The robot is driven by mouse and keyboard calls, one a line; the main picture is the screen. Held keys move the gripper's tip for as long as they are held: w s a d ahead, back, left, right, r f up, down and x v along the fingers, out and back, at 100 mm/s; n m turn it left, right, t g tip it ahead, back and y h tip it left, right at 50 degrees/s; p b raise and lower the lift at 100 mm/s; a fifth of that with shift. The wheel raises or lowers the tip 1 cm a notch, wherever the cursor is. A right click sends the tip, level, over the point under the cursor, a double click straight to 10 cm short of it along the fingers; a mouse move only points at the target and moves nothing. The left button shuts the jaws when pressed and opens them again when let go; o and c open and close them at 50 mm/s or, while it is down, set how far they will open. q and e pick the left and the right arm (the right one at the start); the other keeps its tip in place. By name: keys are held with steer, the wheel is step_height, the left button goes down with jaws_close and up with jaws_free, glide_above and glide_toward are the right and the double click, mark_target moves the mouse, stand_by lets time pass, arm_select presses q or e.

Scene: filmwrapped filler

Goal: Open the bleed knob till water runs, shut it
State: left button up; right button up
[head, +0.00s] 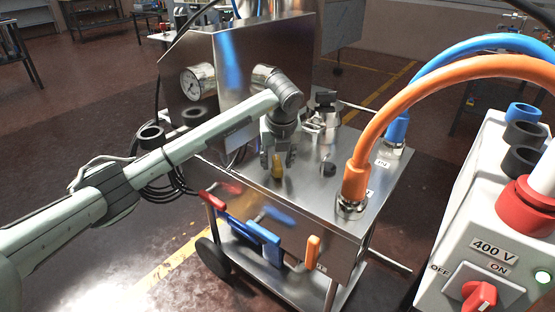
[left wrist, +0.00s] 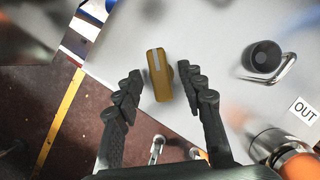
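The bleed knob is a small yellow-brown knob (head: 277,167) on the steel top of the machine. In the left wrist view the knob (left wrist: 159,75) has a pale stripe along its upper part and stands between the fingers. My left gripper (head: 278,160) points down over it. In the left wrist view my left gripper (left wrist: 158,92) is open, with a gap between each finger and the knob. No running water shows. My right gripper is in neither view.
An orange hose (head: 362,155) and a blue hose (head: 397,128) rise from the top. A black knob (left wrist: 263,57) is near the OUT label. A gauge (head: 198,82) is at the left, a 400 V box (head: 455,228) at the right. Red (head: 211,199), blue and orange handles are at the front.

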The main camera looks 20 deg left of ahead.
arm_select(q)
steer(key=shift+w+f, duration=0.1)
steer(key=shift+f, duration=0.15)
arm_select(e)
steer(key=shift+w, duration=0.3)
arm_select(q)
steer(key=shift+c, duration=0.2)
jaws_close()
